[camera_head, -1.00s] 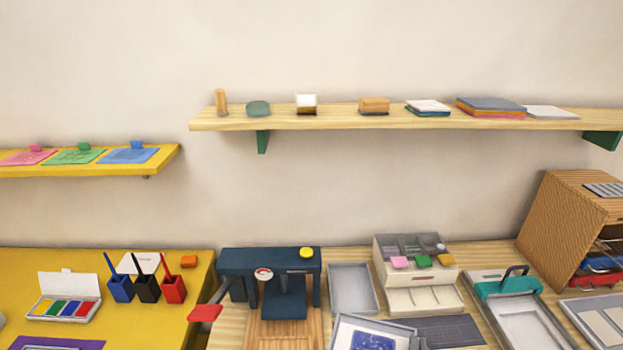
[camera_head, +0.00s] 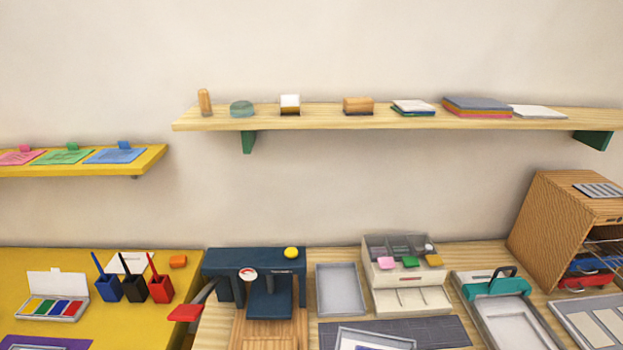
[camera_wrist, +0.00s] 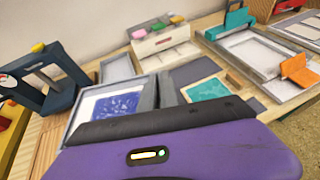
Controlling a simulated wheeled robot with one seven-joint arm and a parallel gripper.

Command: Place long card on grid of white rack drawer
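The wooden rack cabinet (camera_head: 545,220) stands at the right in the head view. Its open side shows pale wire racks (camera_head: 606,246) above blue (camera_head: 590,266) and red (camera_head: 582,283) parts; the right edge of the picture cuts it off. A grey tray with pale card-like panels (camera_head: 603,325) lies in front of it. I cannot single out the long card with certainty. The purple body of my gripper fills the bottom of the wrist view. Two close grey upright parts at its centre may be fingers or tray rims, so its opening and any load are unclear.
A navy press (camera_head: 255,265) stands left of a grey tray (camera_head: 341,290) and a white drawer box (camera_head: 405,275). A teal-clamped tray (camera_head: 508,312) is right of them. A framed blue print (camera_wrist: 115,105) lies before my gripper. A loaded shelf (camera_head: 330,122) hangs above.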

